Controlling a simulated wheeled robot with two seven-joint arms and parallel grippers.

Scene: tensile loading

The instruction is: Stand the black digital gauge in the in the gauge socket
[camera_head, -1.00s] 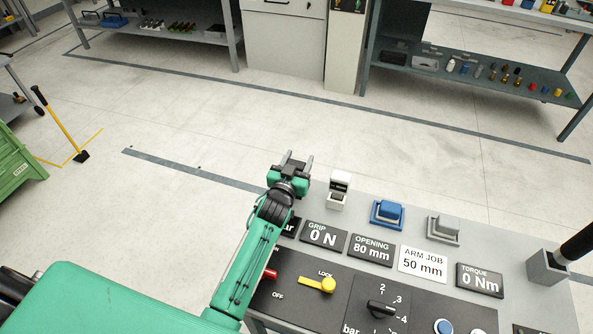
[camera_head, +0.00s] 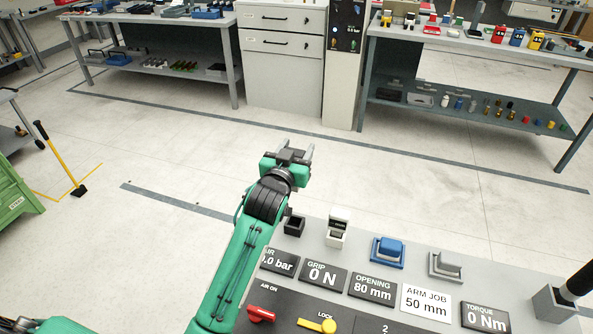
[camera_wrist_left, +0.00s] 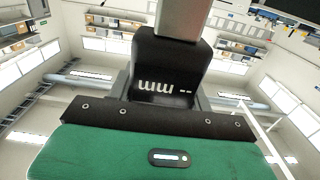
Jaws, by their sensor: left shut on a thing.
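My left gripper (camera_head: 292,152) is in the air beyond the far edge of the grey bench panel, fingers pointing away. In the left wrist view it is shut on the black digital gauge (camera_wrist_left: 165,65), whose display reads "mm --" upside down there. A grey part of it or beside it shows at the top. In the head view the gauge is hard to separate from the dark gripper parts. A small black open-topped socket (camera_head: 294,226) stands at the panel's far left, just beside my arm, and looks empty. My right gripper is not in view.
To the right along the panel stand a white holder (camera_head: 338,231), a blue holder (camera_head: 387,252) and a grey holder (camera_head: 444,265). A grey block (camera_head: 555,305) with a black rod is at far right. Label plates and switches lie nearer.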

